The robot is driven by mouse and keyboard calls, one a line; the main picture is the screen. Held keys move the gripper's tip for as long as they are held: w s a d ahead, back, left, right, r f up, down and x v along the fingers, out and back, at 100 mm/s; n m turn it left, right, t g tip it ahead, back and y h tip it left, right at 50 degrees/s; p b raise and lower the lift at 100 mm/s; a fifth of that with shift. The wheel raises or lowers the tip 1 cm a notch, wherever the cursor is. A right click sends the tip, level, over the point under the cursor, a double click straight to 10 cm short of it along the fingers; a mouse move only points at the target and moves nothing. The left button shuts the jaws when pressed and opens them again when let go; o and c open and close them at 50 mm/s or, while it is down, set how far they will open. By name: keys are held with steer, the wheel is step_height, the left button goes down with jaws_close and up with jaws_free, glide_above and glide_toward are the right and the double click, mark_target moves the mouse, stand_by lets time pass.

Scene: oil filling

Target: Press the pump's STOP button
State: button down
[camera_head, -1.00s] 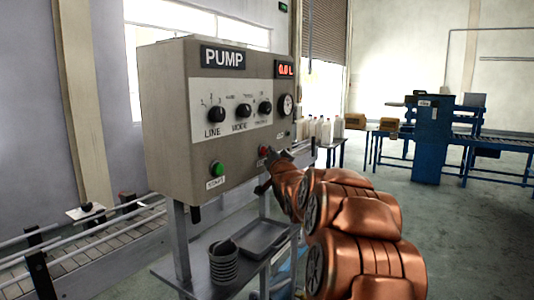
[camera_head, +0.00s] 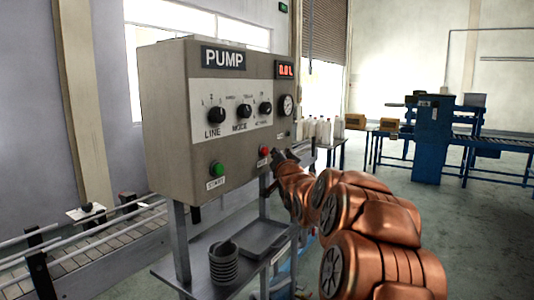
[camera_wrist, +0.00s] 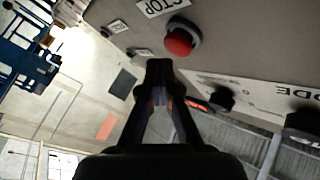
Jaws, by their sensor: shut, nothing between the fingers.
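The grey pump box (camera_head: 165,120) stands on a metal stand. Its red STOP button (camera_head: 264,152) is on the lower right of the front face, with a label under it. The green START button (camera_head: 217,168) is to its left. My gripper (camera_head: 279,155) is just right of the red button, apart from it. In the wrist view the red STOP button (camera_wrist: 179,42) and its STOP label (camera_wrist: 163,5) show clearly beyond the fingertips. The fingers of my gripper (camera_wrist: 159,66) are closed together and empty. The red display reads what looks like 0.0 L.
Dark knobs (camera_head: 239,110) and a round gauge (camera_head: 286,105) are on the panel above the buttons. A conveyor (camera_head: 85,248) runs at the left. White bottles stand behind.

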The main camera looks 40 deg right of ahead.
steer(key=shift+s+d, duration=0.25)
steer(key=shift+s, duration=0.55)
steer(key=shift+s+d, duration=0.25)
steer(key=shift+s, duration=0.6)
steer(key=shift+s+d, duration=0.25)
steer(key=shift+s, duration=0.55)
